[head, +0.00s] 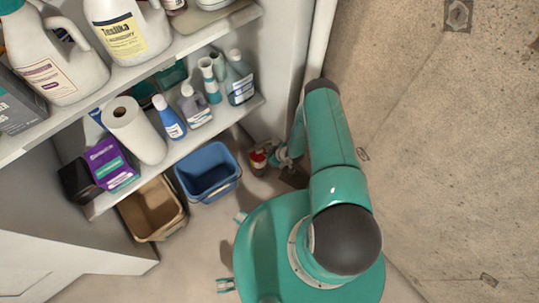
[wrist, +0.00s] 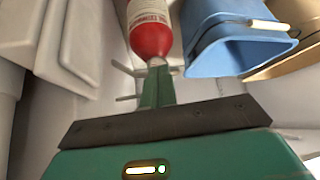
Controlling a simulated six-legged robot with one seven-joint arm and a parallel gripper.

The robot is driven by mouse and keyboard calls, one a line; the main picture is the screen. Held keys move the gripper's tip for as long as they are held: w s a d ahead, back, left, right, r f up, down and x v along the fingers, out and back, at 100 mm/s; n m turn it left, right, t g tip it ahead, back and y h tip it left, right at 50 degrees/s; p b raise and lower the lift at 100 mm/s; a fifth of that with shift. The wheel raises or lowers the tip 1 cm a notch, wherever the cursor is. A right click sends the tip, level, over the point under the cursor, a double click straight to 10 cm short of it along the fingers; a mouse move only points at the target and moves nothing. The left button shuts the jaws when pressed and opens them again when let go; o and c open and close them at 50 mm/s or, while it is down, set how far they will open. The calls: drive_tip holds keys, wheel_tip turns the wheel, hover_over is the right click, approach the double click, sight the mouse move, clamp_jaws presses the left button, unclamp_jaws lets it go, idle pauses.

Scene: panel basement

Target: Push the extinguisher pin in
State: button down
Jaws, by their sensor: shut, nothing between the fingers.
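The red fire extinguisher (head: 258,160) stands on the floor right of the blue bucket, small and partly covered by my gripper (head: 283,156) in the head view. In the wrist view the extinguisher (wrist: 151,36) shows a red body with a white label, its neck end toward me. My gripper (wrist: 156,68) is shut, and its green fingers point at the neck, overlapping it in the picture. Thin pale bars (wrist: 128,70) show beside the fingertips; I cannot tell whether they belong to the handle. I cannot make out the pin, or whether the fingers touch the extinguisher.
The blue bucket (head: 207,173) stands close beside the extinguisher, also in the wrist view (wrist: 230,42). A brown bin (head: 153,209) is left of it. Shelves (head: 165,175) with bottles rise at the left. A pale vertical pipe (head: 320,45) and a concrete wall (head: 450,140) bound the right.

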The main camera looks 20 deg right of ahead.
drive_tip(key=shift+w, duration=0.1)
drive_tip(key=shift+w+a, duration=0.2)
drive_tip(key=shift+w, duration=1)
